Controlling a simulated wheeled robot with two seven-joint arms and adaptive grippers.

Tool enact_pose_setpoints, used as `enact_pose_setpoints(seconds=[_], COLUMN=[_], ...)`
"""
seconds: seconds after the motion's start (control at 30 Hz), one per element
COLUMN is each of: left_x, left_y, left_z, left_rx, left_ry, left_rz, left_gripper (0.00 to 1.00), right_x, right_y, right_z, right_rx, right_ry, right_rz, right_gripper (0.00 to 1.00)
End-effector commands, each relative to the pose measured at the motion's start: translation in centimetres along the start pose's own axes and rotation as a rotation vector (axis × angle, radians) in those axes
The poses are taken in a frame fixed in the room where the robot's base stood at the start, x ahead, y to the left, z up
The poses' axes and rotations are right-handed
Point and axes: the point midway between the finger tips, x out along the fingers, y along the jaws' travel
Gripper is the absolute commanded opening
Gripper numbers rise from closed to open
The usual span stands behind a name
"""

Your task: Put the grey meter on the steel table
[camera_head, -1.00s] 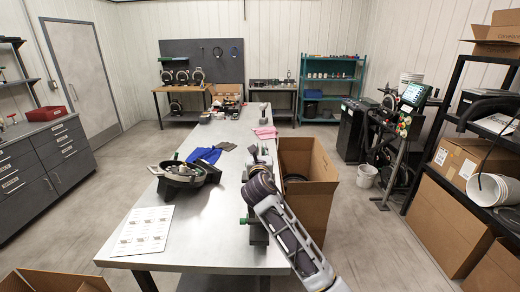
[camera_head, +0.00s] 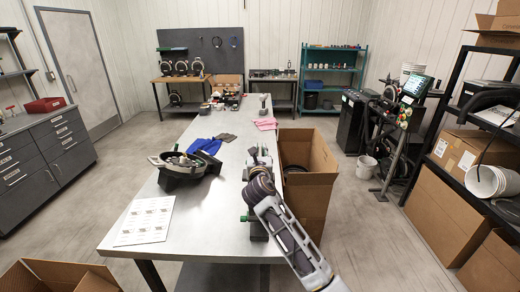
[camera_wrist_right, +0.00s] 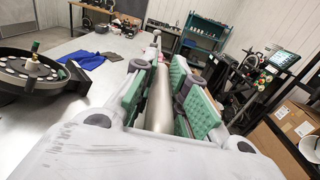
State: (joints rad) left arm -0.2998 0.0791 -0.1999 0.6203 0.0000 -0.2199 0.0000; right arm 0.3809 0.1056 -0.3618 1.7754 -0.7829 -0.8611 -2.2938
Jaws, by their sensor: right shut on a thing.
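The steel table (camera_head: 215,215) runs away from me down the middle of the room. A round meter (camera_head: 183,167) with a grey rim and dark housing lies on it at the left; it also shows in the right wrist view (camera_wrist_right: 30,78). My right gripper (camera_wrist_right: 160,85) has its green-padded fingers on both sides of a smooth grey rounded thing (camera_wrist_right: 158,105). I cannot tell whether this is part of a meter. In the head view my right arm covers much of this gripper, near the table's right edge. My left gripper is not in view.
An open cardboard box (camera_head: 312,185) stands against the table's right side. A white sheet (camera_head: 146,221), a blue cloth (camera_head: 207,146) and a pink cloth (camera_head: 266,124) lie on the table. Another open box (camera_head: 60,277) is at the bottom left. The table's front middle is clear.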

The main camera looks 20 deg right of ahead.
Motion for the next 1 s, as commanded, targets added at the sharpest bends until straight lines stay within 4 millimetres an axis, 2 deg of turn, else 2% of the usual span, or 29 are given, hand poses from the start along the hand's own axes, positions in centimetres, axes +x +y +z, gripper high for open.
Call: enact_pose_setpoints(seconds=[0.03,0.23,0.27,0.4,0.67,1.0], left_x=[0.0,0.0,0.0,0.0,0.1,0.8], left_y=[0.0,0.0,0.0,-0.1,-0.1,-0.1], left_z=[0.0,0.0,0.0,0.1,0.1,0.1], left_rx=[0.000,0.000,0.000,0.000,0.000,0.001], left_ry=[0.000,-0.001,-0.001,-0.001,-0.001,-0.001], left_rz=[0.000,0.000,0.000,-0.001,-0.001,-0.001], left_gripper=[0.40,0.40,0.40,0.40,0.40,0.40], right_x=[0.0,0.0,0.0,0.0,-0.5,-3.2], right_y=[0.0,0.0,0.0,0.0,0.0,0.0], right_z=[0.8,0.7,-0.2,-0.2,-0.3,-0.3], right_rx=[0.003,0.003,-0.001,-0.001,-0.001,-0.002], right_ry=[-0.015,-0.014,0.002,0.003,0.003,0.002], right_rz=[0.002,0.002,0.000,0.000,0.000,0.001], right_gripper=[0.00,0.00,0.18,0.34,0.36,0.36])
